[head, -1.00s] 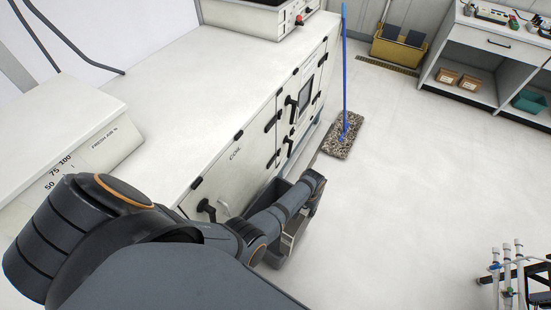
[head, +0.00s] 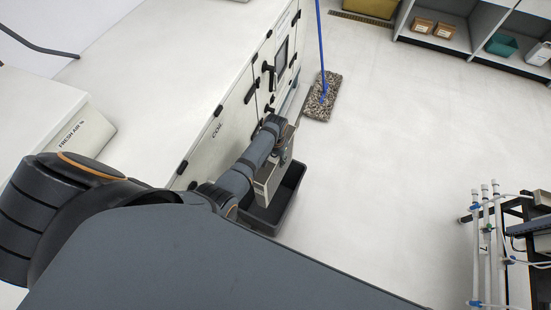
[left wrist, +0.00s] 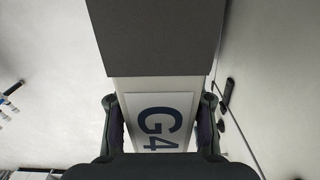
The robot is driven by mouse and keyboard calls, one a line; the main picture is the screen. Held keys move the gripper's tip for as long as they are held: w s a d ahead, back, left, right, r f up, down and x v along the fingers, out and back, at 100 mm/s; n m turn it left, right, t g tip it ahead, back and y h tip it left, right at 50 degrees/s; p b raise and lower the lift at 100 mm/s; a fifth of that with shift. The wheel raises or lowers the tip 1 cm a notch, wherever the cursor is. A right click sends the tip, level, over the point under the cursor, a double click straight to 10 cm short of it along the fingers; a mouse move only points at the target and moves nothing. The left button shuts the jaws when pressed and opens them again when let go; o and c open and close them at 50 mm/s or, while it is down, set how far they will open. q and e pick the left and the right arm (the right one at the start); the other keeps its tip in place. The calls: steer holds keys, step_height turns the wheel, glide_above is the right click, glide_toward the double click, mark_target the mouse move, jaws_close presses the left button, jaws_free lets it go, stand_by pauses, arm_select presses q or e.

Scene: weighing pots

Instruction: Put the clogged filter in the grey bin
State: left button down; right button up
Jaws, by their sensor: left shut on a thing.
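The filter is a flat panel with a pale frame, seen edge-on in the head view (head: 267,181). In the left wrist view it shows a white label reading "G4" (left wrist: 158,122) and a dark grey face (left wrist: 155,38). My left gripper (head: 284,149) is shut on the filter, one finger on each side of the frame in the left wrist view (left wrist: 161,112). The dark grey bin (head: 287,202) stands open on the floor, below and around the filter in the picture. I cannot tell whether the filter's lower edge is inside the rim. My right gripper is not in view.
A white cabinet (head: 228,122) with black handles stands just left of the bin. A rack with white pipes (head: 486,240) stands at the right. The floor between is clear.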

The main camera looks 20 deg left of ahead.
arm_select(q)
step_height(320, 180, down, 23)
steer(key=b, duration=1.8)
steer(key=shift+r+b, duration=0.1)
steer(key=shift+b, duration=0.3)
steer(key=c, duration=0.7)
jaws_free()
steer(key=shift+o, duration=0.2)
step_height(320, 180, up, 12)
